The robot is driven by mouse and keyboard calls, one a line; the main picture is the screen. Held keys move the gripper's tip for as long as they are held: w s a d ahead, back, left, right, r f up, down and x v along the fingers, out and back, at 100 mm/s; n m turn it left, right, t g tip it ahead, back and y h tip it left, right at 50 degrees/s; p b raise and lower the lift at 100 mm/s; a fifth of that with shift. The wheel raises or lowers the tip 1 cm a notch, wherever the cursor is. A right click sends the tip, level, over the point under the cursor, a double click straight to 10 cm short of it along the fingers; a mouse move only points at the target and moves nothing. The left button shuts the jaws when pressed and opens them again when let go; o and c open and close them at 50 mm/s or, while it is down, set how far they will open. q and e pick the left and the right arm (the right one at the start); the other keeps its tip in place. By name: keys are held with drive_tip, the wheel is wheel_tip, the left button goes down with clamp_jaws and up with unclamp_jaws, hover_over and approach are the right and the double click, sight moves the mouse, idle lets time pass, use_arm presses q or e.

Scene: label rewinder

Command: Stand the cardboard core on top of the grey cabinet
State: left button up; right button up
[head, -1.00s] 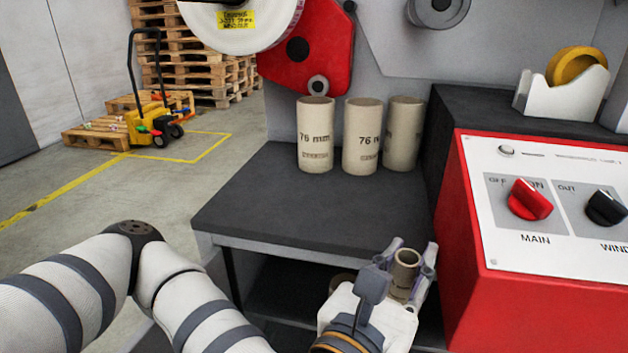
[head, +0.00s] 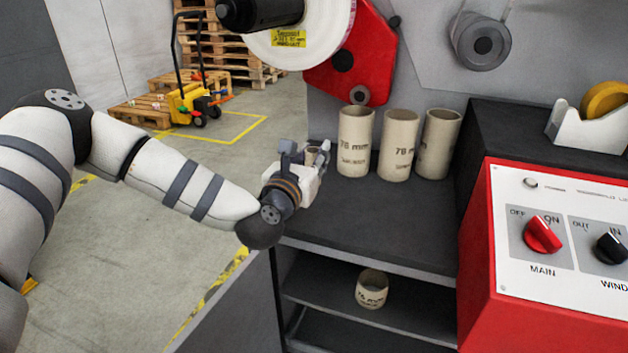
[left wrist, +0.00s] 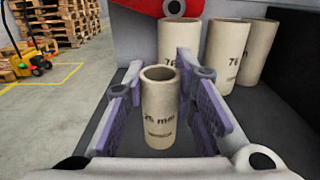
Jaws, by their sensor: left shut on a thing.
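My left gripper (head: 316,158) is shut on a small printed cardboard core (left wrist: 160,112). In the left wrist view the core is upright between the purple finger pads, its open end up. In the head view the gripper mostly hides the core, and only a bit of its rim (head: 313,153) shows. The gripper is at the left part of the grey cabinet's dark top (head: 370,225), left of the larger cores. I cannot tell whether the core's bottom touches the top. My right gripper is not in view.
Three larger cores (head: 355,142) (head: 398,146) (head: 438,145) stand at the back of the top. A short core (head: 371,289) stands on the shelf below. A red control box (head: 475,240) borders the top's right side. The top's front middle is clear.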

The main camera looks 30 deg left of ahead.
use_arm(q)
drive_tip(key=shift+w+a+f+b, duration=0.3)
drive_tip(key=shift+a+f, duration=0.15)
drive_tip(key=shift+f, duration=0.9)
drive_tip(key=shift+w+a+f+b, duration=0.2)
drive_tip(key=shift+w+a+f, duration=0.2)
drive_tip(key=shift+f, duration=0.95)
drive_tip(key=shift+w+a+f+b, duration=0.25)
drive_tip(key=shift+a+f, duration=0.2)
drive_tip(key=shift+f, duration=0.9)
drive_tip(key=o, duration=0.8)
drive_tip(key=shift+r, duration=0.1)
drive_tip(key=shift+o, duration=0.2)
